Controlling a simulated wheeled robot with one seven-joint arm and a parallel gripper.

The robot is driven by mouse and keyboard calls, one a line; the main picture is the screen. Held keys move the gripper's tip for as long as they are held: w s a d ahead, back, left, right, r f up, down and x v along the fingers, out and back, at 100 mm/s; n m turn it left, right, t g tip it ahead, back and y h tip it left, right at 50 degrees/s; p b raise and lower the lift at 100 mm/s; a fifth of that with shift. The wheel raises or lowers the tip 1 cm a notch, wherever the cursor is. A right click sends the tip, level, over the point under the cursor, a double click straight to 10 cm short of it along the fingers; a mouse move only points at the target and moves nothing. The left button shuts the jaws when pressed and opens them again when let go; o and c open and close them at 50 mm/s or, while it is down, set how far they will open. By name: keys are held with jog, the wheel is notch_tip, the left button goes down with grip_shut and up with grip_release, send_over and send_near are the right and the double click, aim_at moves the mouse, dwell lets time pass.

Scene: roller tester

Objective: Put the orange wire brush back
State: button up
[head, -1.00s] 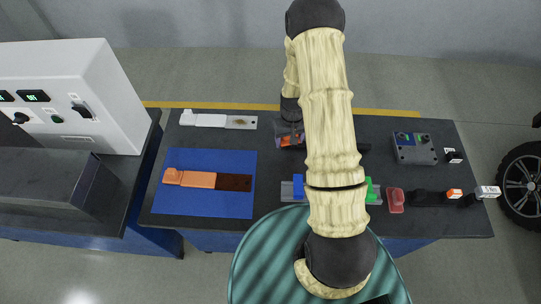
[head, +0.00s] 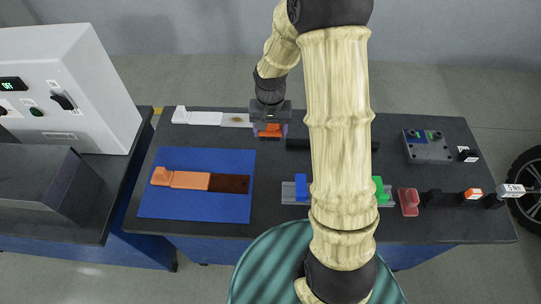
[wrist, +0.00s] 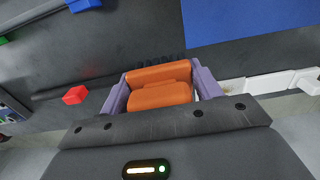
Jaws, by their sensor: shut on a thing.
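My gripper (head: 269,132) is over the back of the dark bench, near the right end of a white-handled tool. It is shut on an orange piece, which appears to be the orange wire brush (wrist: 159,90). In the wrist view the brush sits between two purple fingers, with a row of dark bristle-like tips beyond it. In the head view only a small orange part of it shows below the gripper. I cannot tell whether it touches the bench.
A blue mat (head: 160,208) at the left bears a tool with an orange handle and brown end (head: 195,180). The white tool (head: 200,117) lies behind it. Blue (head: 301,187) and green (head: 380,188) blocks, a red piece (head: 408,202) and a grey box (head: 427,147) are to the right.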

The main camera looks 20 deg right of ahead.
send_over(270, 156)
jog(key=shift+f+p, duration=0.3)
jog(key=shift+f, duration=2.6)
jog(key=shift+f+p, duration=0.3)
jog(key=shift+f, duration=1.8)
jog(key=shift+f, duration=0.15)
jog(key=o, duration=1)
